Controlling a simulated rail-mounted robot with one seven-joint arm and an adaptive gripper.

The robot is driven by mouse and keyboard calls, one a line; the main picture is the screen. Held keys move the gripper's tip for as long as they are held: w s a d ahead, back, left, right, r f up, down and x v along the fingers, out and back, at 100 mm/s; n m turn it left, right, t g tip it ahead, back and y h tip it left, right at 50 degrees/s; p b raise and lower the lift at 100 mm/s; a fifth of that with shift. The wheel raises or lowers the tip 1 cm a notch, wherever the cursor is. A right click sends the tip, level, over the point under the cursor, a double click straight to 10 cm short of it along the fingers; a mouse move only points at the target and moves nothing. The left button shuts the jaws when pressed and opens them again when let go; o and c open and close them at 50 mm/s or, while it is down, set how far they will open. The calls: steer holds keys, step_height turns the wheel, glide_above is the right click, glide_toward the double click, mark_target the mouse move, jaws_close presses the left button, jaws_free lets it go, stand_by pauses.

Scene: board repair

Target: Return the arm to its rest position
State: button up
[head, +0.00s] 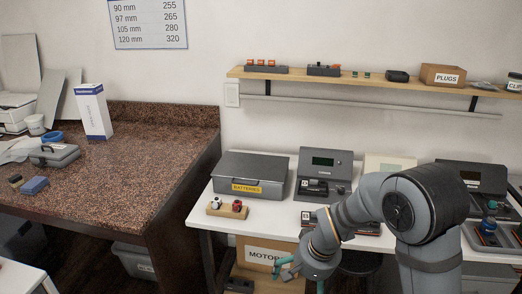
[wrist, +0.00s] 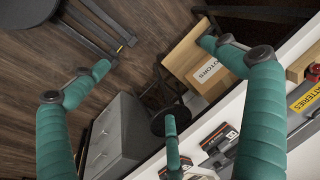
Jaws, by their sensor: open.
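My gripper (head: 291,272) hangs low in front of the white workbench in the head view, near the box marked MOTORS. In the wrist view its green fingers (wrist: 150,85) are spread wide with nothing between them, above the wooden floor and beside the bench edge. My grey arm bends down over the right part of the bench in the head view and hides some of what lies behind it.
A MOTORS box (head: 268,256) stands below the bench, also in the wrist view (wrist: 203,62). On the bench are a BATTERIES case (head: 250,170) and a wooden block (head: 228,209) with small parts. A granite counter (head: 130,165) lies left. A dark stool (wrist: 171,119) is under the bench.

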steer(key=shift+g, duration=0.3)
steer(key=shift+s+d+f+b, duration=0.15)
steer(key=shift+s+d+f, duration=0.4)
steer(key=shift+s, duration=0.2)
steer(key=shift+s+d+f+b, duration=0.15)
steer(key=shift+s+d+f, duration=0.3)
steer(key=shift+s+f, duration=0.25)
stand_by(0.8)
